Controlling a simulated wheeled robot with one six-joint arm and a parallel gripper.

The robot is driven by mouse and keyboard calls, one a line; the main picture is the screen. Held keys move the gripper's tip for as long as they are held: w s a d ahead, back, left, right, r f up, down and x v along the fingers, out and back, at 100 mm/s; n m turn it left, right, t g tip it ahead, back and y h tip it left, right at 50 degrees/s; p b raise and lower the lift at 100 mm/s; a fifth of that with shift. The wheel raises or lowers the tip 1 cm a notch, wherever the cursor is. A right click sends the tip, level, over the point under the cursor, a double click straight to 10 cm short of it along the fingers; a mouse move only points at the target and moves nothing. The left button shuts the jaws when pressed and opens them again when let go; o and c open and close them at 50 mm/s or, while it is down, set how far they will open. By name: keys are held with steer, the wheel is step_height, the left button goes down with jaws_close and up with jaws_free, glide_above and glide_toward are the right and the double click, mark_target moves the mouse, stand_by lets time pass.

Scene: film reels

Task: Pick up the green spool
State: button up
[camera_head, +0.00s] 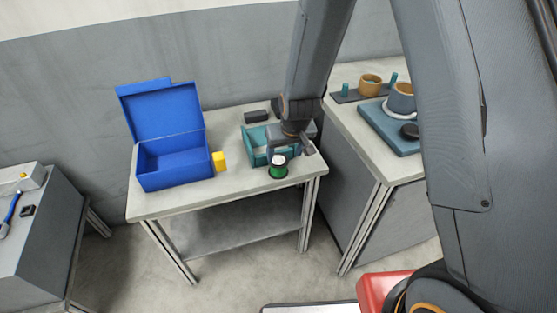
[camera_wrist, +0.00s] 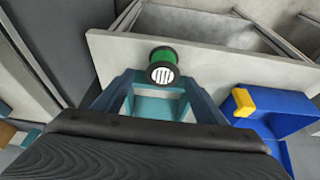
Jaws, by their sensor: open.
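The green spool (camera_head: 278,170) stands upright near the front right corner of the light table, with dark flanges and a pale top. In the wrist view the green spool (camera_wrist: 164,54) shows its dark rim and white striped end. My gripper (camera_head: 291,152) is open and empty, pointing down just behind and above the spool. In the wrist view its jaws reach toward the spool; whether they touch it cannot be told. The teal tray (camera_head: 251,147) lies behind the spool, partly hidden by my gripper.
An open blue box (camera_head: 175,180) stands at the table's left, with a yellow block (camera_head: 219,161) beside it. A small dark block (camera_head: 257,116) lies at the back. A side counter (camera_head: 350,110) at right holds a blue tray (camera_head: 378,131) and cups. The table's front middle is clear.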

mark_target(278, 160)
steer(key=shift+w+a+f, duration=0.3)
steer(key=shift+a, duration=0.3)
steer(key=shift+w+a+f+p, duration=0.3)
steer(key=shift+f+p, duration=0.05)
steer(key=shift+f, duration=0.05)
steer(key=shift+d+p+x, duration=0.15)
steer(key=shift+p+x, duration=0.55)
steer(key=shift+x, duration=1.15)
steer(key=shift+d+p+x, duration=0.15)
steer(key=shift+p+x, duration=0.5)
steer(key=shift+x, duration=1.2)
steer(key=shift+w, duration=0.2)
steer(key=shift+c, duration=0.5)
steer(key=shift+r, duration=0.1)
steer(key=c, duration=0.9)
steer(key=shift+r, duration=0.1)
